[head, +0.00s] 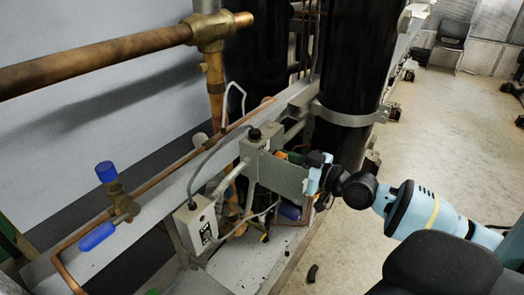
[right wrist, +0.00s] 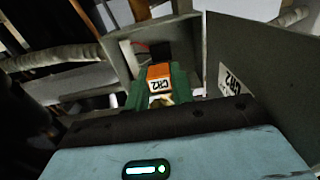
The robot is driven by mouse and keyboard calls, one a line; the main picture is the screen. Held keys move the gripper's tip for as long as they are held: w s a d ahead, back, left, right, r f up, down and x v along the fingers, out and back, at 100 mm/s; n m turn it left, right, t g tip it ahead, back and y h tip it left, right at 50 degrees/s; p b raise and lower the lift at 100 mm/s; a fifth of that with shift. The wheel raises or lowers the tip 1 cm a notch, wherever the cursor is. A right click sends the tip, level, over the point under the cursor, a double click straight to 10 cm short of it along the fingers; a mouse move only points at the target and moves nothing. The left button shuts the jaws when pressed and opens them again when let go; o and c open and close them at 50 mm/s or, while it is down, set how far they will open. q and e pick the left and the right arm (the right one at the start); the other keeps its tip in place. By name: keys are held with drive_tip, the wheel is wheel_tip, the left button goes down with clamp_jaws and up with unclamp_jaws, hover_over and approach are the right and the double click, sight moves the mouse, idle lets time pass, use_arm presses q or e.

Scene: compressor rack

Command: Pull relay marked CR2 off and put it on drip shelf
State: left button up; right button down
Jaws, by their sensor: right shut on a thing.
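The relay marked CR2 (right wrist: 159,76) is orange with a white label, upside down in the right wrist view. It sits at the mouth of an open grey box (right wrist: 196,55), with green parts around its lower end. My right gripper (head: 316,178) is at the box's door side in the head view, and its jaws are shut on the relay. A pale flat shelf (head: 240,265), likely the drip shelf, lies below the boxes. My left gripper is out of view.
The box's open grey door (head: 278,175) stands close beside my right gripper; its label shows in the right wrist view (right wrist: 231,81). A smaller grey box (head: 196,226), copper pipes (head: 95,60) and blue-capped valves (head: 106,172) crowd the left. A black cylinder (head: 350,80) stands behind.

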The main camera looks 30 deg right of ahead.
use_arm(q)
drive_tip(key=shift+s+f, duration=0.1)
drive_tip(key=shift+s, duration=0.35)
use_arm(e)
drive_tip(key=shift+s+d, duration=0.1)
drive_tip(key=shift+s, duration=0.3)
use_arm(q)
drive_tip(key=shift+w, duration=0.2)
